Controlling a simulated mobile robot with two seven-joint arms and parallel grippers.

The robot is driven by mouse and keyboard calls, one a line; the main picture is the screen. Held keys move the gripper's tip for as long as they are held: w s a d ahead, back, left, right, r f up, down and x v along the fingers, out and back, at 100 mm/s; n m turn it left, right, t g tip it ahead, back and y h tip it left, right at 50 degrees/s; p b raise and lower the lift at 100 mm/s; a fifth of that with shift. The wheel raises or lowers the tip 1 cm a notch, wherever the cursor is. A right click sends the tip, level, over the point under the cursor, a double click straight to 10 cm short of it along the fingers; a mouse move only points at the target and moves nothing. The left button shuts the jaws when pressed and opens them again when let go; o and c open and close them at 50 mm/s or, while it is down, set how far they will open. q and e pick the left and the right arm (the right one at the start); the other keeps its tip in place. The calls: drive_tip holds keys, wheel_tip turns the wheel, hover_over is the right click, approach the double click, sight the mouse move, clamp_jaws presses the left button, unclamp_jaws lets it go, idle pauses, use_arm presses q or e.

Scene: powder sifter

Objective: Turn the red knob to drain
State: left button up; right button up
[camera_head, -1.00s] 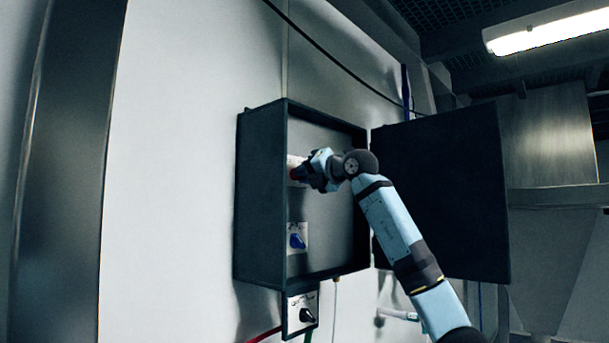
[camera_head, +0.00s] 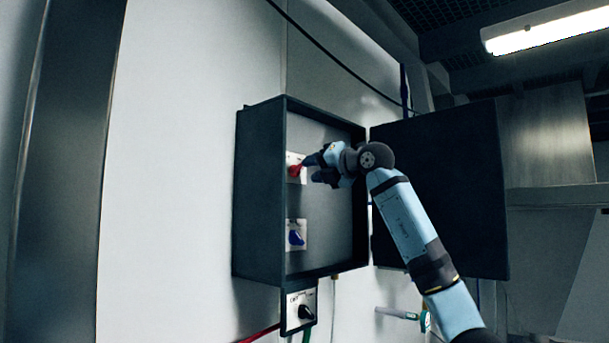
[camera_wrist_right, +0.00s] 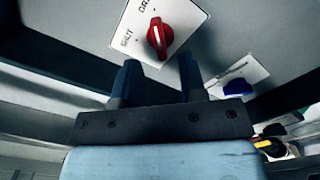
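The red knob (camera_head: 296,171) sits on a white plate in the upper part of the open grey box (camera_head: 262,200). My right gripper (camera_head: 308,168) is just to the right of the knob in the head view. In the right wrist view its two fingers (camera_wrist_right: 158,80) are spread with nothing between them, and the knob shows beyond the tips, apart from them. My left gripper is not in view.
A blue knob (camera_head: 296,238) sits on a plate below the red one; it also shows in the right wrist view (camera_wrist_right: 238,87). A black knob (camera_head: 306,312) is under the box. The dark box door (camera_head: 445,190) stands open behind my right arm.

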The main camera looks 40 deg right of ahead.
drive_tip(key=s+b, duration=0.2)
drive_tip(key=s, duration=0.8)
drive_tip(key=shift+d, duration=0.45)
drive_tip(key=shift+w, duration=0.1)
